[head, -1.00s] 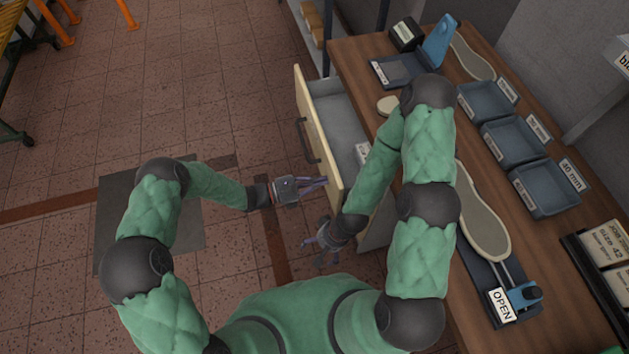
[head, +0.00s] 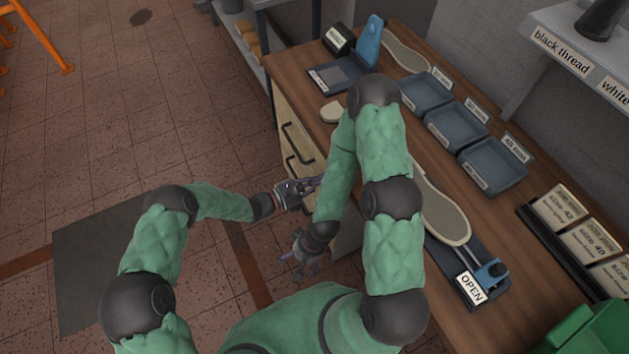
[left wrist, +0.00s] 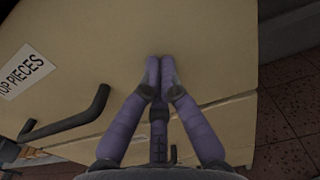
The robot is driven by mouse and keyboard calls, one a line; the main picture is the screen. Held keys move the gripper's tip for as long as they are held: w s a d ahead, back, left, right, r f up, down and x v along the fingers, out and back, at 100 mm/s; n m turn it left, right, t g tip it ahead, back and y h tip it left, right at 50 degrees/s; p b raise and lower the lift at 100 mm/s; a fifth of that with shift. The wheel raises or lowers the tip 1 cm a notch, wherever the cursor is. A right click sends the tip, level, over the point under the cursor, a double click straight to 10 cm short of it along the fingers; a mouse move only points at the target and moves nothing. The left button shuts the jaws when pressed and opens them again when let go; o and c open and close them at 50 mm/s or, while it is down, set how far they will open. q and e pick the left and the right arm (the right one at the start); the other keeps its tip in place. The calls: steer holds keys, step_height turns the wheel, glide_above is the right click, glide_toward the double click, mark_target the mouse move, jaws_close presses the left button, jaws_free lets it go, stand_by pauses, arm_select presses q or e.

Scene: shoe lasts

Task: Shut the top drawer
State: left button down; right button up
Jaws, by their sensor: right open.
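The top drawer (head: 290,118) has a cream front and a dark bar handle (head: 298,142). My left gripper (head: 316,183) is at the drawer front, right of the handle. Its purple fingers (left wrist: 160,62) are together and empty, at or very near the front; contact cannot be told. My right gripper (head: 296,260) is open and empty, lower down beside the bench.
On the wooden bench top (head: 440,155) are blue trays (head: 493,165), a shoe-shaped sole (head: 440,208) and an "OPEN" fixture (head: 470,288).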

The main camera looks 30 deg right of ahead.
arm_select(q)
steer(key=shift+d+r, duration=0.1)
steer(key=shift+d, duration=0.05)
steer(key=a+p, duration=0.3)
steer(key=a, duration=1.1)
steer(key=shift+s+a, duration=0.15)
steer(key=shift+s, duration=0.05)
